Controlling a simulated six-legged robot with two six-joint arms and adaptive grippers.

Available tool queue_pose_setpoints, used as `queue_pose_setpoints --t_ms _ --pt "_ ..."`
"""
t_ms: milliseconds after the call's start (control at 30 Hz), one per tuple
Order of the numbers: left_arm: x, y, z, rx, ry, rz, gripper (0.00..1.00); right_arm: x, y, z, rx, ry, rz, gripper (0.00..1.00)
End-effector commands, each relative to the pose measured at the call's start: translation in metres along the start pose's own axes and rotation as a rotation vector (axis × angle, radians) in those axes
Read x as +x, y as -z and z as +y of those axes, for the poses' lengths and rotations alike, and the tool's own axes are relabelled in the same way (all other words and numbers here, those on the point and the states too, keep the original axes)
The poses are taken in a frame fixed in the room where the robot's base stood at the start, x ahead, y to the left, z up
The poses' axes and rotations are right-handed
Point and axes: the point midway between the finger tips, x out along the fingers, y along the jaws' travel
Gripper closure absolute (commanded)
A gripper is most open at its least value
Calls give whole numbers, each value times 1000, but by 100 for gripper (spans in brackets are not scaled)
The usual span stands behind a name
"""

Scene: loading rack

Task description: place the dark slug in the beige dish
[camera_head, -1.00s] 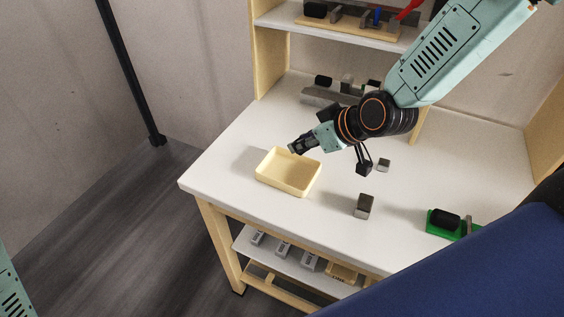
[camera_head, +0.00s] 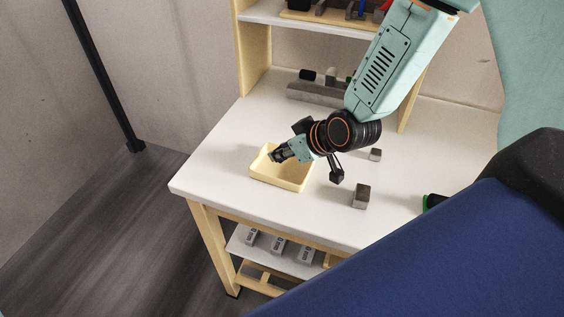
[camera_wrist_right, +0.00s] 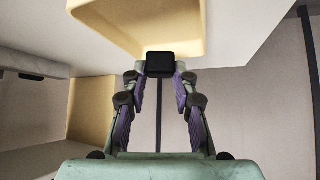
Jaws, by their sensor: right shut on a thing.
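The beige dish (camera_head: 284,184) is an open shallow tray on the white table, left of the middle in the head view. It also shows at the top of the right wrist view (camera_wrist_right: 108,24). My right gripper (camera_head: 276,156) is over the dish, tilted down to the left. In the right wrist view its fingers are shut on the dark slug (camera_wrist_right: 160,65), a small black block with a square end. The slug is hard to make out in the head view. Whether it touches the dish floor I cannot tell. My left gripper is out of view.
Two grey metal blocks stand to the right, a larger one (camera_head: 361,197) and a smaller one (camera_head: 375,154). A grey rack (camera_head: 318,94) with dark pieces is at the back. The table left of the dish is clear.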

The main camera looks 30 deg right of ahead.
Motion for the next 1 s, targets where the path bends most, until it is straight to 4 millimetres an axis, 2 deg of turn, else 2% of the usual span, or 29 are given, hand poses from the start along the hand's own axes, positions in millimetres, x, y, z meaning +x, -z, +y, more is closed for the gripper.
queue_pose_setpoints --t_ms 100,233,733,767,1000 --pt "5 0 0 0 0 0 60 15 -16 -1 0 1 -6 100" --pt "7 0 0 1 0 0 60 26 -25 -1 0 1 -3 100" --pt "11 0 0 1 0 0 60 32 -28 -1 0 1 -1 100" --pt "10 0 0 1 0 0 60 32 -28 -1 1 1 -1 71" --pt "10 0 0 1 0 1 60 31 -28 -1 1 1 -1 50"
